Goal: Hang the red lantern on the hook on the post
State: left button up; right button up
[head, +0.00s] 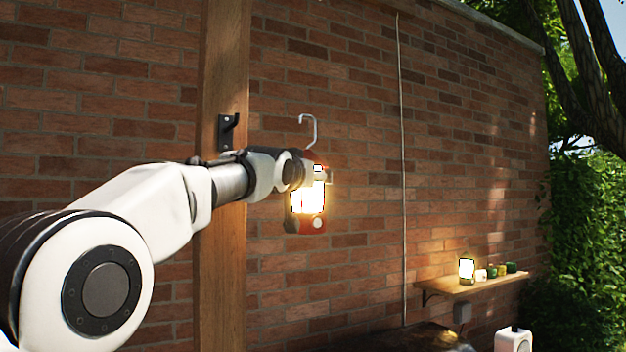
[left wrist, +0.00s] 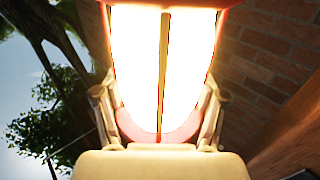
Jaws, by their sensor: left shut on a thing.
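The lit red lantern (head: 311,226) is held upright in the air, in front of the brick wall, to the right of the post. Its silver wire hanger (head: 314,130) rises above it, with the curved end toward the left. My left gripper (head: 308,178) is shut on the lantern's upper part and partly covers it. The lantern's glowing panel fills the middle of the left wrist view (left wrist: 162,70). The dark hook (head: 229,132) is fixed to the wooden post (head: 224,65), left of the hanger and apart from it. My right gripper is not in view.
A wooden shelf (head: 478,285) on the wall at right holds a small lit lantern (head: 466,270) and several small jars (head: 497,270). A thin pale cable (head: 402,170) runs down the wall. Wall space between post and cable is clear apart from the lantern.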

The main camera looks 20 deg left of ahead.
pick_arm(q)
jog(key=shift+s+a+f, duration=0.1)
jog(key=shift+s+a, duration=0.2)
jog(key=s+a+b, duration=0.2)
jog(key=s, duration=0.1)
jog(key=s+a+f+b, duration=0.2)
jog(key=s+a+b, duration=0.5)
jog(key=shift+s, duration=0.4)
dwell(0.4)
jog(key=o, duration=1.6)
jog(key=shift+s+r, duration=0.1)
jog(key=shift+s, duration=0.05)
jog(key=shift+o, duration=0.2)
